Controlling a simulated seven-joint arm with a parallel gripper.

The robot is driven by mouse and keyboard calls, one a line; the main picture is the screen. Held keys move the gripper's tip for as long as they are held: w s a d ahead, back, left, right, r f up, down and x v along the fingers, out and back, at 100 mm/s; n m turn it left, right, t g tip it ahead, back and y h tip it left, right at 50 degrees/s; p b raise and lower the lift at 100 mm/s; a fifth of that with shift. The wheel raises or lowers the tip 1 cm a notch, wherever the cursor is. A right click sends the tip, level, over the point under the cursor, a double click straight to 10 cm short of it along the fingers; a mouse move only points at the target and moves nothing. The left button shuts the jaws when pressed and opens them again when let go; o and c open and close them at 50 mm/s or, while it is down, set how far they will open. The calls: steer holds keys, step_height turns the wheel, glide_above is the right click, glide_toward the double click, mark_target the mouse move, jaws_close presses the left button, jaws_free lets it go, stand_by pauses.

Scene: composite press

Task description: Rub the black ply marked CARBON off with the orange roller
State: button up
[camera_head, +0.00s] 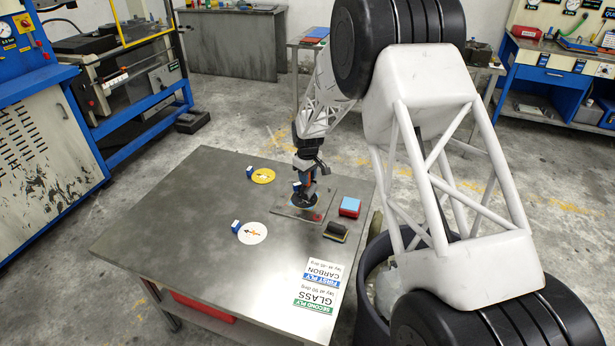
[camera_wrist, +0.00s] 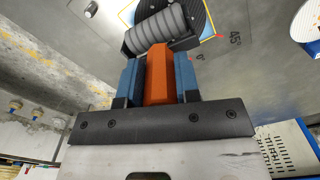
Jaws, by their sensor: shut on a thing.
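My gripper (camera_head: 308,178) is shut on the orange handle of the roller (camera_wrist: 158,75); its blue fingers sit on both sides of it. The roller's grey ribbed cylinder (camera_wrist: 162,30) lies across the edge of a round black ply (camera_wrist: 196,12). I cannot tell whether the cylinder touches the ply. The ply is on a metal plate (camera_wrist: 240,30) marked 45° and 0°, with a yellow line and blue area at the ply's edge. In the head view the plate (camera_head: 282,208) is under my gripper, and the ply is mostly hidden. The CARBON lettering is not visible on the ply.
On the table (camera_head: 180,215) are a yellow disc (camera_head: 263,176), a white disc (camera_head: 253,234) with arrows, a red-and-blue block (camera_head: 350,207) and a black-and-yellow block (camera_head: 335,232). A card (camera_head: 318,286) reads FIRST PLY CARBON, SECOND PLY GLASS. The table's left part is clear.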

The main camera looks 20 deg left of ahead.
steer(key=shift+f, duration=0.55)
stand_by(0.8)
steer(key=shift+s+a+r, duration=0.1)
steer(key=shift+s+a, duration=0.6)
steer(key=shift+s+a, duration=0.1)
steer(key=shift+s+a, duration=0.6)
steer(key=shift+f, duration=0.25)
stand_by(0.3)
steer(key=shift+d, duration=0.1)
steer(key=shift+w+d, duration=0.65)
